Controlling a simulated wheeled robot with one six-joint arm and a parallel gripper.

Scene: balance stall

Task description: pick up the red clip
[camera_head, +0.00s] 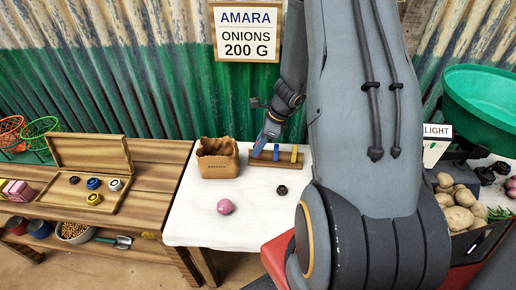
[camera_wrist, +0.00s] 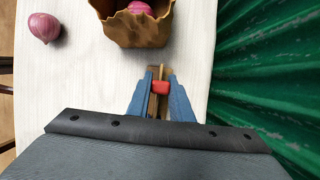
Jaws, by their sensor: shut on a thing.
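The red clip (camera_wrist: 161,86) shows between the blue fingers of my gripper (camera_wrist: 160,92) in the wrist view. The fingers are shut on it, over the wooden rack. In the head view my gripper (camera_head: 266,141) is at the left end of the wooden rack (camera_head: 285,161), and I cannot make out the red clip there. A blue clip (camera_head: 276,152) and a yellow clip (camera_head: 294,153) stand upright on the rack to the right. I cannot tell whether the red clip still touches the rack.
A brown paper bag (camera_head: 217,163) stands left of the rack, with a pink onion (camera_wrist: 140,7) inside. Another onion (camera_head: 225,207) lies on the white table in front. A small black knob-like piece (camera_head: 281,190) lies before the rack. A green corrugated wall (camera_head: 200,105) is behind.

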